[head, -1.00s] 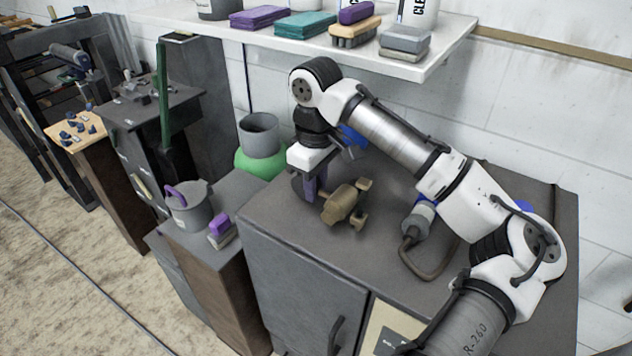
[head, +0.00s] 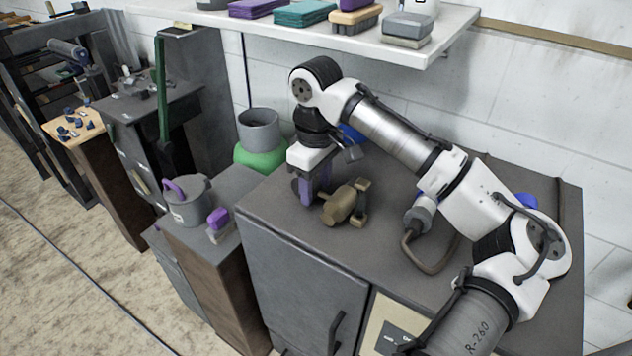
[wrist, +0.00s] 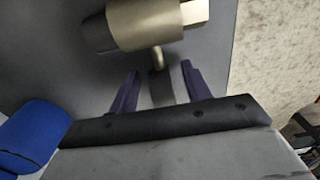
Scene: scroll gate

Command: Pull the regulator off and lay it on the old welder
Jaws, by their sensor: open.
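The brass regulator (head: 343,206) lies on its side on the dark top of a grey metal cabinet (head: 300,285), which looks like the old welder, though I cannot be sure. My gripper (head: 317,198) is open, with its purple fingers pointing down just left of the regulator. In the wrist view the regulator (wrist: 147,24) is ahead of the fingertips, and a thin brass stem points back toward the gap. The fingers of my gripper (wrist: 160,78) stand apart on either side of that gap and do not hold the regulator. A green cylinder (head: 258,160) with a grey collar stands behind left.
A grey pot (head: 188,205) and a purple-topped block (head: 218,222) stand on the lower left cabinet. A dark curved hose or handle (head: 425,262) lies right of the regulator. A white shelf (head: 440,48) with brushes and blocks overhangs the back.

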